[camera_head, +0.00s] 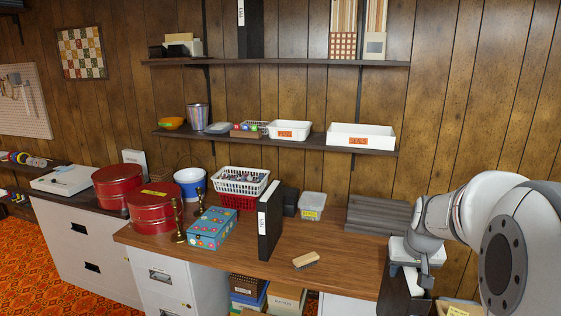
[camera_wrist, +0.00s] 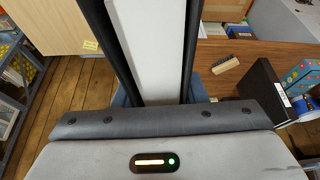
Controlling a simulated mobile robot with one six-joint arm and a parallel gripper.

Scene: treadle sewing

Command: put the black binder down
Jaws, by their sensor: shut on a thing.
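My gripper (camera_head: 411,276) is at the right end of the wooden desk in the head view. It is shut on a black binder (camera_head: 396,296), which hangs below it, mostly hidden by the arm and the picture edge. In the wrist view the held binder (camera_wrist: 188,45) runs up from between the fingers, with black covers on both sides of a pale middle. Another black binder (camera_head: 269,222) with a white label stands upright on the desk, left of the brush; it also shows in the wrist view (camera_wrist: 262,90).
A wooden brush (camera_head: 305,260) lies near the desk's (camera_head: 340,270) front edge. A floral box (camera_head: 209,229), brass candlesticks, baskets and a lidded tub (camera_head: 312,205) stand farther left and back. A grey slatted stand (camera_head: 378,215) is at the back right. Bare desk lies right of the brush.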

